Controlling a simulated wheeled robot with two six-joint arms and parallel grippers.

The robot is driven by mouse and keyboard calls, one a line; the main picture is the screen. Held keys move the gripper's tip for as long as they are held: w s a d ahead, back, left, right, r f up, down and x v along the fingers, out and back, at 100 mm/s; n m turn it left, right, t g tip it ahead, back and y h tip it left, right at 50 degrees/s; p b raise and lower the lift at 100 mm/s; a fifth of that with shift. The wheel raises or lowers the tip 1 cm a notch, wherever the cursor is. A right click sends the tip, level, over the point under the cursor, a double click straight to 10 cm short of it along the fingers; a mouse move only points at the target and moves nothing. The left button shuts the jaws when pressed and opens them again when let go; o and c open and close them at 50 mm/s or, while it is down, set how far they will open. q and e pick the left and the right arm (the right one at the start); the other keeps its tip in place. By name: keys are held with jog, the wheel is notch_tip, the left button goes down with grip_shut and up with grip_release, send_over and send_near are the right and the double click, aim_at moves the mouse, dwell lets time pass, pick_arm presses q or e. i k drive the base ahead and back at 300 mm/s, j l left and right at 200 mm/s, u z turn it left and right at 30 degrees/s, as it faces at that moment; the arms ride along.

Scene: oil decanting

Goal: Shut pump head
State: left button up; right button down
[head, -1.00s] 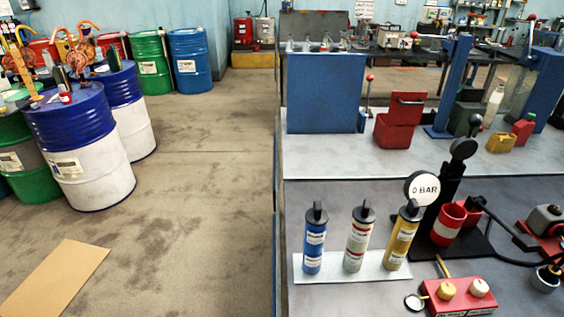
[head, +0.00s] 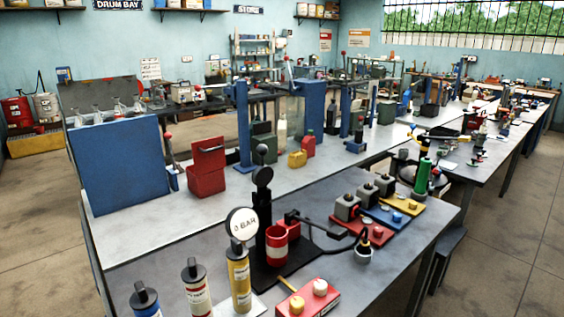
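I cannot tell for certain which part is the pump head. In the head view, a black stand (head: 263,205) rises from a black base on the front bench. It carries a round white gauge (head: 242,224) reading 0 BAR, and a red cylinder (head: 277,245) with a white band stands beside it. A dark hose runs from the stand to a small dark pot (head: 364,251). Grey block units (head: 347,207) with knobs sit on red, blue and yellow plates to the right. Neither of my grippers is in view.
Blue, white and yellow cartridges (head: 239,278) stand at the bench's front left. A red open-lidded container (head: 207,168) and a blue cabinet (head: 120,165) stand behind. Floor is clear at the right.

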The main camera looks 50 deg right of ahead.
aim_at(263, 175)
jog(key=z, duration=1.35)
jog(key=i+l+u, duration=0.25)
jog(key=l+u, duration=0.25)
jog(key=l, duration=0.2)
jog(key=i+l+u, duration=0.1)
jog(key=l+u, duration=0.15)
jog(key=l, duration=0.15)
